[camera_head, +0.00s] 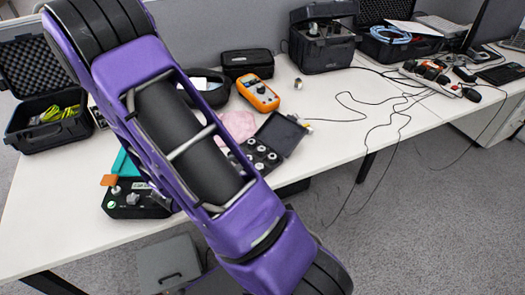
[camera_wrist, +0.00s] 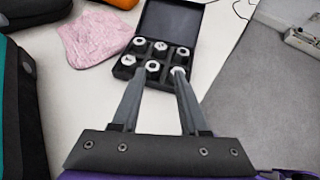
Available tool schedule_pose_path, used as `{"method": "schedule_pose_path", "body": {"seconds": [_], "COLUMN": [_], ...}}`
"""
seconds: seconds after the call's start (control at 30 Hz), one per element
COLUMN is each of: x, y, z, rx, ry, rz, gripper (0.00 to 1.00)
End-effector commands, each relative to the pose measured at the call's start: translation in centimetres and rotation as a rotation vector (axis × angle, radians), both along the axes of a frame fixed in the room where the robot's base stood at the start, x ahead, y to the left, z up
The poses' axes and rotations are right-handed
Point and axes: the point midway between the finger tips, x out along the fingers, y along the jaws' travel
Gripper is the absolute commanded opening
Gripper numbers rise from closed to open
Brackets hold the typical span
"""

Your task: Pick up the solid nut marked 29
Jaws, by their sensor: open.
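A small open black case (camera_wrist: 173,18) in the wrist view holds two rows of metal nuts. Nuts show in the back row, such as one at the middle (camera_wrist: 160,46), and in the front row, such as one at the middle (camera_wrist: 153,66). Their markings are too small to read, so I cannot tell which is 29. My gripper (camera_wrist: 158,75) is open, its fingers reaching towards the near edge of the case. The right fingertip overlaps the front right nut (camera_wrist: 178,70) in the picture; contact is unclear. The case also shows in the head view (camera_head: 281,134), partly behind my arm.
A pink cloth (camera_wrist: 95,38) lies left of the case. An orange meter (camera_head: 258,94) stands behind it. A black box with connectors (camera_head: 130,203) sits near the table's front edge. Loose cables (camera_head: 375,110) lie to the right. Some white tabletop (camera_head: 330,100) is clear.

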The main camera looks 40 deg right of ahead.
Motion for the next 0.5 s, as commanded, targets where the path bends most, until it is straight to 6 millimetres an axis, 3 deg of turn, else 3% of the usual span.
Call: {"method": "schedule_pose_path", "body": {"seconds": [0.3, 0.5], "x": [2.0, 2.7], "y": [-5.8, -7.3], "z": [-3.1, -3.8], "rx": [0.0, 0.001], "ry": [0.001, 0.0], "rz": [-0.004, -0.001], "gripper": [0.44, 0.44]}}
